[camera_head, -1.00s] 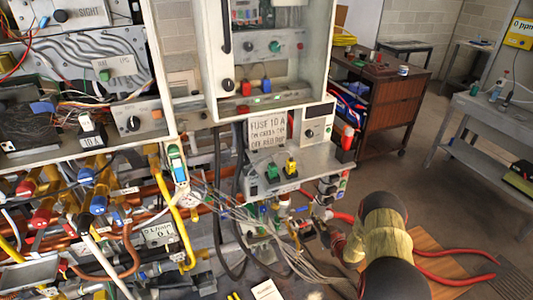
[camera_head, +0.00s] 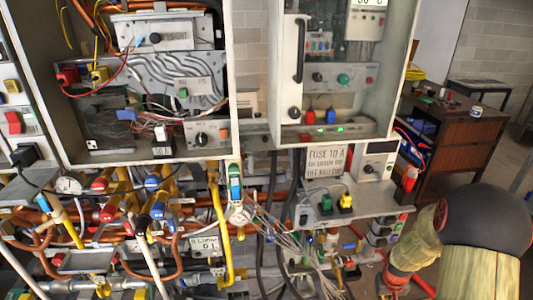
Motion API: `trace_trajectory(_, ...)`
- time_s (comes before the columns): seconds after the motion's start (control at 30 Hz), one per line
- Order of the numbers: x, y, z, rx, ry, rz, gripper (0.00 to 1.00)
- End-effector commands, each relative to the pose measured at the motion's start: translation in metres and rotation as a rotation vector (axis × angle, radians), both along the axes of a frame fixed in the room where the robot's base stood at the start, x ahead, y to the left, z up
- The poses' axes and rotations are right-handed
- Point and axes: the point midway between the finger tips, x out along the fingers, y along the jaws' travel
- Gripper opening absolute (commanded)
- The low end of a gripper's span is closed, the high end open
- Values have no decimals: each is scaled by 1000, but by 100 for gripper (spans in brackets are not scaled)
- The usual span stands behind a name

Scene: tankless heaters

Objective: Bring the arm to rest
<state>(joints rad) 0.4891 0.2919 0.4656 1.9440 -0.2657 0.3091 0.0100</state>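My arm (camera_head: 480,235) shows at the lower right in the head view, with a dark rounded joint and straw-coloured links. It stands in front of the floor and to the right of the heater units. A reddish part of it reaches down and left toward the pipes. My gripper cannot be made out, so its fingers and anything in them are hidden or out of frame.
An open heater cabinet (camera_head: 225,150) with wiring stands at left, another cabinet (camera_head: 285,130) at centre. Valves and coloured pipes (camera_head: 150,210) fill the space below. A small shelf (camera_head: 365,208) juts out near my arm. A brown wooden cabinet (camera_head: 480,150) stands behind right.

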Motion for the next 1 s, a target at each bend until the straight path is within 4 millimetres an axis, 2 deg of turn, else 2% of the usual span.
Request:
trace_trajectory(0.03, -7, 13, 29, 2, 13, -3, 0)
trace_trajectory(0.1, -21, 33, 62, 13, 38, -9, 0)
trace_trajectory(0.4, -87, 122, 184, 60, 67, 1, 0)
trace_trajectory(0.7, -145, 196, 272, 87, -53, 82, 0)
trace_trajectory(1.0, -162, 238, 347, 61, -319, 215, 0)
